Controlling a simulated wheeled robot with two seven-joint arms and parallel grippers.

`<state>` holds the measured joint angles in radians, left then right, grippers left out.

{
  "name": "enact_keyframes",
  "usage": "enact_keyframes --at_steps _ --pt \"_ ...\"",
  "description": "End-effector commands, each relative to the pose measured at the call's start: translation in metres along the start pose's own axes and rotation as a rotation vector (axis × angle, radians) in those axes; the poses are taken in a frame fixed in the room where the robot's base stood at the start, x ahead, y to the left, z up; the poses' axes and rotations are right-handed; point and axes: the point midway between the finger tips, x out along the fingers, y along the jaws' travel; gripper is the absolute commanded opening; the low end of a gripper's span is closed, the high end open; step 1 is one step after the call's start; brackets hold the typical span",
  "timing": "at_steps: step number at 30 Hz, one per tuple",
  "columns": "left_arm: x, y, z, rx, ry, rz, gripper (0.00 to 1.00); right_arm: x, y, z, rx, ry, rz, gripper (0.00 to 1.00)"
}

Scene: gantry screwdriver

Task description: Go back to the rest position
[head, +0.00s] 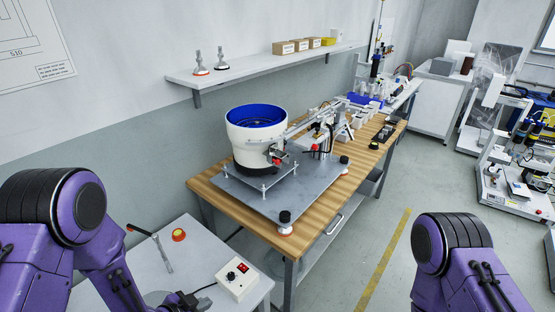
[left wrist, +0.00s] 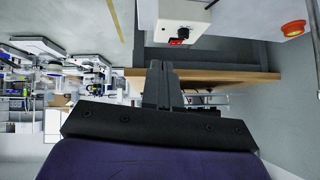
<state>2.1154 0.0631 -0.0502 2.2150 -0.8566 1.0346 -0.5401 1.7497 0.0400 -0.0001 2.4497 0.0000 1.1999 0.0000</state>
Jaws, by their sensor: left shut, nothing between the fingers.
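My left gripper (head: 184,303) is low in the head view, by the small grey table (head: 205,248), left of the white control box (head: 237,279). In the left wrist view the dark fingers of my left gripper (left wrist: 162,68) are together, with nothing between them. The control box also shows in the left wrist view (left wrist: 178,20), above the fingertips and apart from them. My right arm shows at the lower right of the head view; its gripper is out of the picture.
A wooden-topped bench (head: 205,190) holds a white feeder bowl with a blue inside (head: 257,138) on a grey plate. Floor right of the bench is clear.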

Motion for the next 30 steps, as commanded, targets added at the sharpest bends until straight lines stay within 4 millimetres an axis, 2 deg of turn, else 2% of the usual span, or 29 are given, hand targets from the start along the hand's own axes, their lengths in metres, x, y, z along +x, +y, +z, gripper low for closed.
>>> enact_keyframes --at_steps 2,8,13,16,20,24,27,30 --pt "-0.001 0.0 0.001 -0.002 -0.001 -0.001 0.0 0.0 0.0 0.0 0.0 0.001 0.0 0.43" --pt "-0.008 -0.015 0.011 -0.24 -0.008 -0.094 0.0 0.0 0.0 0.0 0.0 0.0 0.0 0.43" --pt "-0.017 -0.02 0.034 -0.47 -0.039 -0.202 0.0 0.002 0.0 0.001 0.0 0.001 0.0 0.43" --pt "-0.023 -0.016 0.061 -0.638 -0.08 -0.287 0.0 0.006 -0.001 0.002 0.0 0.001 0.0 0.43" --pt "-0.037 -0.001 0.112 -0.863 -0.161 -0.424 0.0 0.012 -0.001 0.005 0.0 0.0 0.0 0.43" --pt "-0.062 0.024 0.173 -1.047 -0.275 -0.587 0.0 0.02 -0.002 0.008 0.0 0.0 0.0 0.43" --pt "-0.082 0.049 0.215 -1.106 -0.38 -0.675 0.0 0.027 -0.003 0.011 0.0 0.0 0.0 0.43" --pt "-0.092 0.072 0.239 -1.108 -0.459 -0.685 0.0 0.031 -0.003 0.013 0.0 0.0 0.0 0.43"
